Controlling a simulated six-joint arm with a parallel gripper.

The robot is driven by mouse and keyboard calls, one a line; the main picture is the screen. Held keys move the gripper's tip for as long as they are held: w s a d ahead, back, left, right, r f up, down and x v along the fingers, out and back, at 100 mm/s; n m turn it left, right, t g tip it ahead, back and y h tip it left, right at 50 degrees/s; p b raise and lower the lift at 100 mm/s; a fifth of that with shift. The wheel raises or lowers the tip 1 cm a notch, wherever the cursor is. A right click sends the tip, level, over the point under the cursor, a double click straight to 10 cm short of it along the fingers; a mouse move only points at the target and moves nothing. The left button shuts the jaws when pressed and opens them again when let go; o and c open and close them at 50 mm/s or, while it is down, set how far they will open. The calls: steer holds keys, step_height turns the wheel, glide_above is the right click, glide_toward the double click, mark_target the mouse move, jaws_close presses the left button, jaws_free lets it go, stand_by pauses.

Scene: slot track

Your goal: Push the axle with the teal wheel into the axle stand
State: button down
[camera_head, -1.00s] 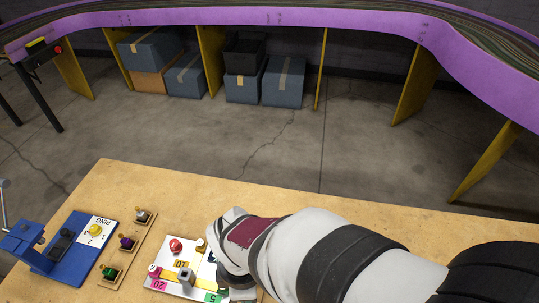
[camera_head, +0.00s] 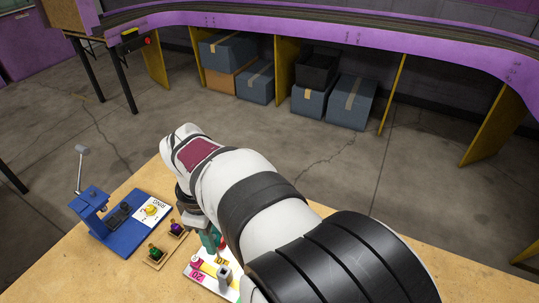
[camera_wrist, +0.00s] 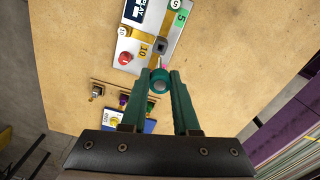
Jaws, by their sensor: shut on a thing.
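My gripper (camera_wrist: 160,97) has teal fingers and is closed on the teal wheel (camera_wrist: 159,81), which sits between the fingertips. A short pale axle end shows beyond the wheel. In the head view my gripper (camera_head: 211,238) points down over the white board's far part, and the wheel cannot be told from the fingers. A grey square block with a dark top opening (camera_wrist: 161,46) stands on the white board just beyond the wheel; it also shows in the head view (camera_head: 224,272). It may be the axle stand; I cannot tell for sure.
The white board (camera_wrist: 181,50) bears a red knob (camera_wrist: 125,58) near the wheel and coloured number labels. Green (camera_head: 155,252) and purple (camera_head: 177,228) pieces stand on small wooden bases to the left. A blue lever device (camera_head: 127,243) is farther left. Bare wooden table (camera_wrist: 225,100) lies right in the wrist view.

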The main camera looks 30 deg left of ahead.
steer(key=shift+f, duration=2.9)
steer(key=shift+f, duration=2.8)
steer(key=c, duration=0.6)
jaws_free()
step_height(320, 180, up, 16)
steer(key=shift+f, duration=0.1)
